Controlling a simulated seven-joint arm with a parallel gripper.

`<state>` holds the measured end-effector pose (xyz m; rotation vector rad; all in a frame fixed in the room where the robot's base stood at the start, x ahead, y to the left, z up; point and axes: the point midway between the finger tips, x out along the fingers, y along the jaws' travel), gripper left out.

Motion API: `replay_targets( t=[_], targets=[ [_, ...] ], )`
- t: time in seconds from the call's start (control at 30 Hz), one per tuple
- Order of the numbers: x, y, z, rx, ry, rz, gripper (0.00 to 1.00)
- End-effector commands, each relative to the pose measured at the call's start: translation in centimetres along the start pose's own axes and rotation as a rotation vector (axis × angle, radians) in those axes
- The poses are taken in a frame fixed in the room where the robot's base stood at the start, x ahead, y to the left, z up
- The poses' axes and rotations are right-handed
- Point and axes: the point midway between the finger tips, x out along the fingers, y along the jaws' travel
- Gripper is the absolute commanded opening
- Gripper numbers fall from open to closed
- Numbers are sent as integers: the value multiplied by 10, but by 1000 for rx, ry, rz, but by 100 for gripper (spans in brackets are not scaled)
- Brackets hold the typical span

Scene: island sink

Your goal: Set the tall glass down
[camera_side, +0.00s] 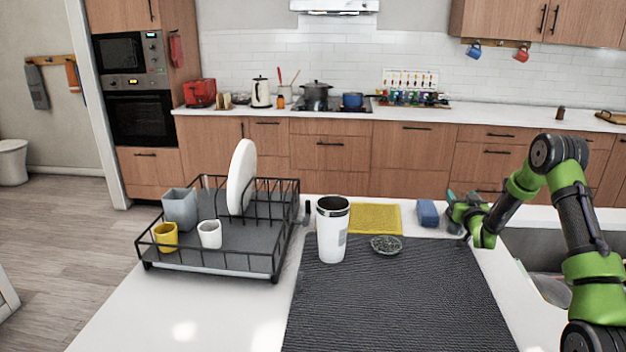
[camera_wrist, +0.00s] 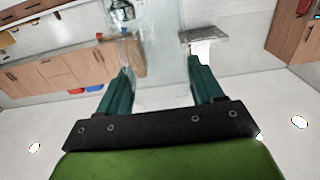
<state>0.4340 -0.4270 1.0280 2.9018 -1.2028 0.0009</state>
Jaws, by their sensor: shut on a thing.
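My gripper (camera_side: 455,207) is at the right of the counter in the side view, just right of the blue sponge. In the wrist view its two dark green fingers (camera_wrist: 161,70) stand apart, shut on the tall glass (camera_wrist: 160,40), a clear, pale see-through shape between them. The glass is hard to make out in the side view, where the gripper and its own clearness hide its outline. I cannot tell whether its base touches the counter.
A dark ribbed mat (camera_side: 395,300) covers the middle counter. A white tumbler (camera_side: 332,235), small glass dish (camera_side: 386,245), yellow cloth (camera_side: 375,217) and blue sponge (camera_side: 427,213) lie around its far edge. A dish rack (camera_side: 215,262) stands left; a sink (camera_side: 545,250) is right.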

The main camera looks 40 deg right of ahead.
Motion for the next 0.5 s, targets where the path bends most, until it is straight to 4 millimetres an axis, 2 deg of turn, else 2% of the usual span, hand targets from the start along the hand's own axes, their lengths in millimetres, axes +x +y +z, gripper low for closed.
replay_targets(
  t=[0.27, 0.37, 0.5],
  targets=[
    [0, 0, -3, 0, 2, 0, 3],
    [0, 0, -9, -1, 3, -1, 3],
    [0, 0, -26, 0, 6, -1, 3]
  ],
)
